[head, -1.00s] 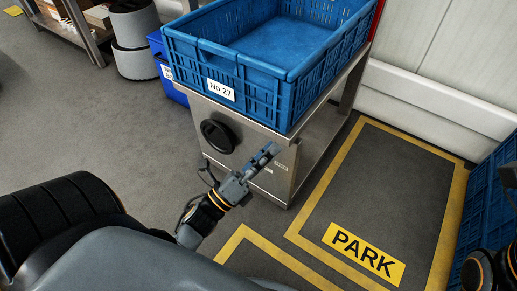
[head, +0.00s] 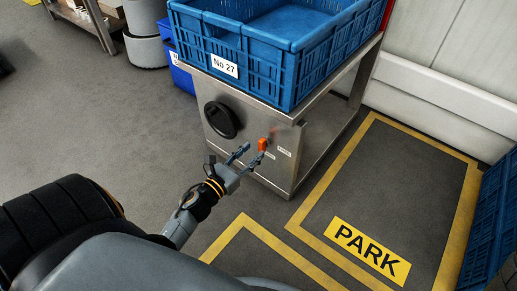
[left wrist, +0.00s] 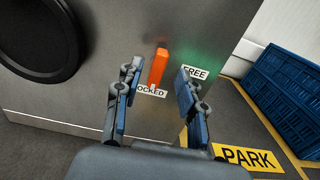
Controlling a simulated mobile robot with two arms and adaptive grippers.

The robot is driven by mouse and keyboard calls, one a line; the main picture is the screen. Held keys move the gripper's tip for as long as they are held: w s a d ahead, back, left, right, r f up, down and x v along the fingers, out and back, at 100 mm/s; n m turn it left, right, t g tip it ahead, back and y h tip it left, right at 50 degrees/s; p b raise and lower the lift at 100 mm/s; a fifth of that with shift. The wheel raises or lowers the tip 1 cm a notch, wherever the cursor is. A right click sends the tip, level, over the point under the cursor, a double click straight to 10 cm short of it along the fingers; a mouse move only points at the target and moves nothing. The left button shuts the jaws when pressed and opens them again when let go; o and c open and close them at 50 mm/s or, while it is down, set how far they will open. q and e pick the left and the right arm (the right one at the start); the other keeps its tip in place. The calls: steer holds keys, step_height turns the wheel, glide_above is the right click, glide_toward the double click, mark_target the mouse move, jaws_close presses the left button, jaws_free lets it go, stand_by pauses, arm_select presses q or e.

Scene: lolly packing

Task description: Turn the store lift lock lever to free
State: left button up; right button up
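The lock lever is a small orange handle (head: 262,145) on the front of the steel store lift (head: 285,175). In the left wrist view the lever (left wrist: 157,68) hangs down, tilted slightly, with its lower end at the LOCKED label (left wrist: 151,92). The FREE label (left wrist: 195,73) is to its right, with a green glow on the panel. My left gripper (head: 252,153) is open in front of the panel. In the left wrist view its fingers (left wrist: 158,85) stand either side of the lever; I see no clear contact. My right gripper is out of view.
A blue crate (head: 245,75) marked No 27 sits on the lift. A black round fitting (head: 221,120) is left of the lever. A yellow-outlined PARK bay (head: 370,250) lies to the right, with another blue crate (head: 492,225) at the right edge.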

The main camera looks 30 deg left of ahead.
mark_target(260, 145)
arm_select(q)
steer(key=shift+w+d+b, duration=0.2)
steer(key=shift+w+b, duration=0.15)
steer(key=shift+w, duration=1.65)
jaws_close()
